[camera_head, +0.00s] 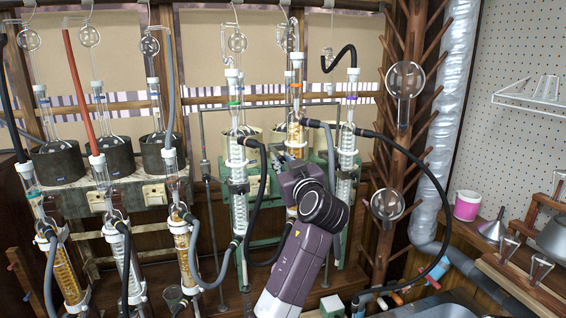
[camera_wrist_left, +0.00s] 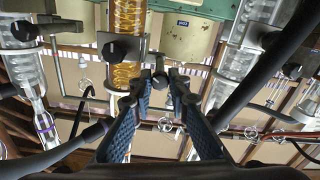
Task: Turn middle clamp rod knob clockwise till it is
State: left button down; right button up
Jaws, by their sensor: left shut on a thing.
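The middle condenser, with an orange coil (camera_head: 297,135), stands in the rig behind my left arm; its coil also shows in the wrist view (camera_wrist_left: 128,30). My right gripper is not in view.
Glass condensers with dark hoses (camera_head: 262,200) stand close on both sides of my left arm. A wooden peg rack (camera_head: 392,165) with glassware stands to the right. A pink-labelled tub (camera_head: 467,206) and a funnel (camera_head: 493,228) sit on the right bench.

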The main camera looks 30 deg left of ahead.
pick_arm(q)
jog(key=m, duration=0.2)
jog(key=shift+m, duration=0.4)
jog(key=m+p, duration=0.1)
jog(key=m, duration=0.1)
jog(key=shift+r+m, duration=0.1)
jog(key=shift+m, duration=0.2)
jog(key=m+p, duration=0.2)
jog(key=m, duration=0.1)
jog(key=shift+m+p, duration=0.7)
jog(key=shift+m, duration=0.9)
jog(key=c, duration=1.8)
grip_release()
